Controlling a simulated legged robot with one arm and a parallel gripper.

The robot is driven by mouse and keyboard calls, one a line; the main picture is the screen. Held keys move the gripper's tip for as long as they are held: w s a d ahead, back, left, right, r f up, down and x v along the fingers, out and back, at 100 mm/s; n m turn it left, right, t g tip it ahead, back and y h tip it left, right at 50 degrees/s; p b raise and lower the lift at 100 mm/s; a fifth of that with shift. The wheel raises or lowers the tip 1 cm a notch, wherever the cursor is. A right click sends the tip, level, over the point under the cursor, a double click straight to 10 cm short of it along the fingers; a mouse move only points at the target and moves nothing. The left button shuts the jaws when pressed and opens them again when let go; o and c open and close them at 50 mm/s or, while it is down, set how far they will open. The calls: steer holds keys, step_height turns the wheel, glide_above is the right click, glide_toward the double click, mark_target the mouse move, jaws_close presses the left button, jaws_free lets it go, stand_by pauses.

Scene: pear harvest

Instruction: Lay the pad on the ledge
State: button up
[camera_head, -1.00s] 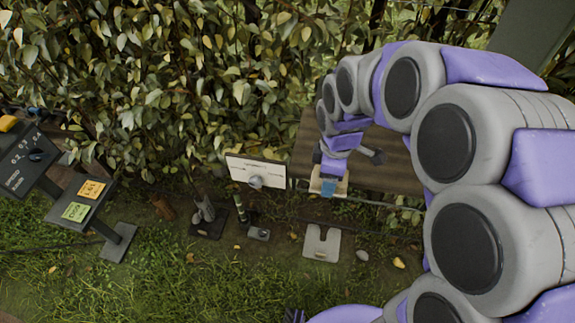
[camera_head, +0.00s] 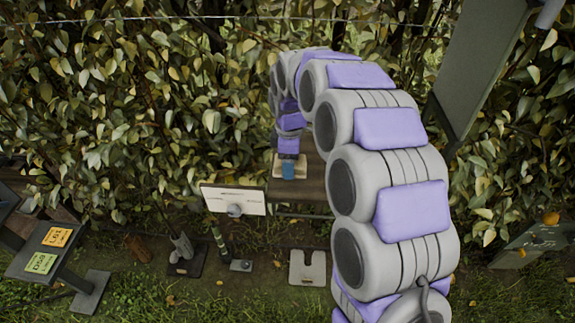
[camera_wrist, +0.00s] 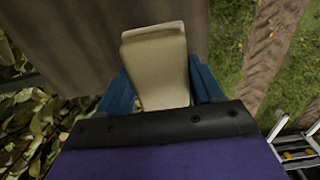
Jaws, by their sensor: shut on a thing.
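The pad (camera_wrist: 155,65) is a cream, flat block held between the blue fingers of my gripper (camera_wrist: 160,88) in the wrist view. In the head view, the pad (camera_head: 276,171) shows as a pale edge around my gripper (camera_head: 288,172), which is shut on it. The ledge (camera_head: 312,192) is a brown wooden board in front of the hedge, partly hidden by my arm. The ledge (camera_wrist: 75,40) also fills the upper left of the wrist view, behind the pad. The pad is over the ledge's left part; I cannot tell whether they touch.
A white sign (camera_head: 240,200) stands left of the ledge. A grey notched plate (camera_head: 307,267) lies on the grass below it. A stand with orange and green cards (camera_head: 55,237) is at the left. A dark post (camera_head: 480,75) rises at the right. The leafy hedge stands behind.

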steer(key=shift+w+a, duration=0.25)
steer(key=shift+w, duration=0.4)
steer(key=shift+w+d, duration=0.2)
steer(key=shift+w, duration=0.2)
steer(key=shift+d+f+b, duration=0.25)
steer(key=shift+f+b, duration=0.05)
steer(key=shift+f, duration=0.2)
step_height(320, 180, down, 2)
steer(key=shift+f+b, duration=0.2)
steer(key=shift+b, duration=0.1)
steer(key=shift+a+f, duration=0.15)
steer(key=shift+a, duration=0.25)
steer(key=o, duration=1)
steer(key=shift+d, duration=0.3)
